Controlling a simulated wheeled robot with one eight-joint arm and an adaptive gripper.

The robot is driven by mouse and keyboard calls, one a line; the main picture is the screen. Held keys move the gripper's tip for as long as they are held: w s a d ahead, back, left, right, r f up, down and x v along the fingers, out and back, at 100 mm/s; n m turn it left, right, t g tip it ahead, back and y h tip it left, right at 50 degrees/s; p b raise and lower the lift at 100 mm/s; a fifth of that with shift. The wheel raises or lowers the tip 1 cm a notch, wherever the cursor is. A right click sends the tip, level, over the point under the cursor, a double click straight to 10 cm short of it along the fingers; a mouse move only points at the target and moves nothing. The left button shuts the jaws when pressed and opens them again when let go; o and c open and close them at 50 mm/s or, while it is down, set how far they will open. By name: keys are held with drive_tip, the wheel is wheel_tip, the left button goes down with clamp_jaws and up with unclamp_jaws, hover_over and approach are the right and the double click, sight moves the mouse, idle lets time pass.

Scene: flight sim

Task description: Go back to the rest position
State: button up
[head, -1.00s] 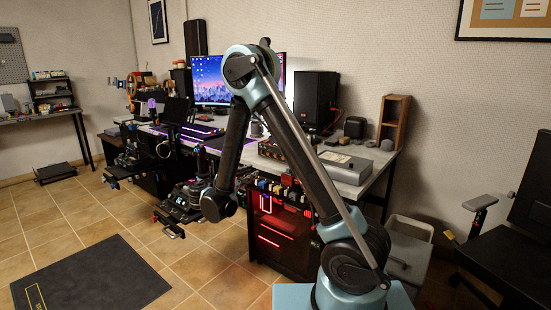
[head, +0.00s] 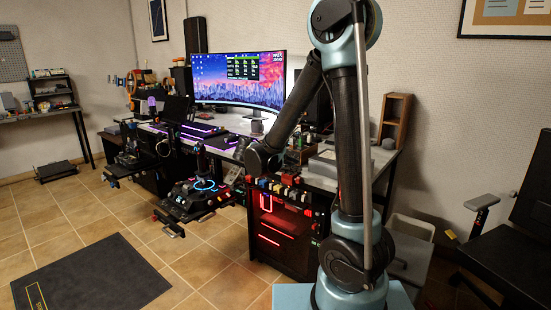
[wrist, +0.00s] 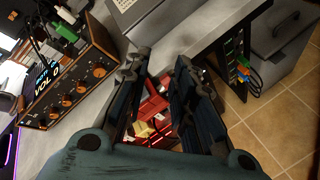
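My arm (head: 345,140) rises beside the cockpit desk, with its upper joint high and its forearm sloping down to the left. The forearm's end (head: 258,158) is above the panel of coloured switches (head: 278,187). My gripper's fingers are not clear in the head view. In the wrist view my gripper (wrist: 160,72) is open, with two dark fingers apart. Red and yellow parts (wrist: 152,108) show in the gap, and I see no grip on them. What lies under the palm is hidden.
The desk holds a wide monitor (head: 240,77) and a box with orange knobs (wrist: 82,88). A joystick base (head: 195,195) with a blue-lit ring stands left of my arm. A grey bin (head: 412,250) stands at right.

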drive_tip(key=s+d+m+g+y, duration=0.4)
drive_tip(key=s+d+m, duration=0.3)
drive_tip(key=s+d, duration=0.65)
drive_tip(key=s+f+m+g+y, duration=0.1)
drive_tip(key=s+f+m+y, duration=0.1)
drive_tip(key=s+m, duration=0.3)
drive_tip(key=s+a+f+m+y, duration=0.1)
drive_tip(key=s+f+m+y, duration=0.2)
drive_tip(key=s, duration=0.9)
wheel_tip(320, 180, down, 2)
drive_tip(key=shift+m+g+y, duration=0.3)
drive_tip(key=shift+m+g, duration=0.1)
drive_tip(key=shift+m, duration=0.5)
drive_tip(key=shift+a, duration=0.1)
drive_tip(key=shift+w+f, duration=0.25)
drive_tip(key=shift+w, duration=0.2)
drive_tip(key=shift+o, duration=1.1)
drive_tip(key=shift+s, duration=0.1)
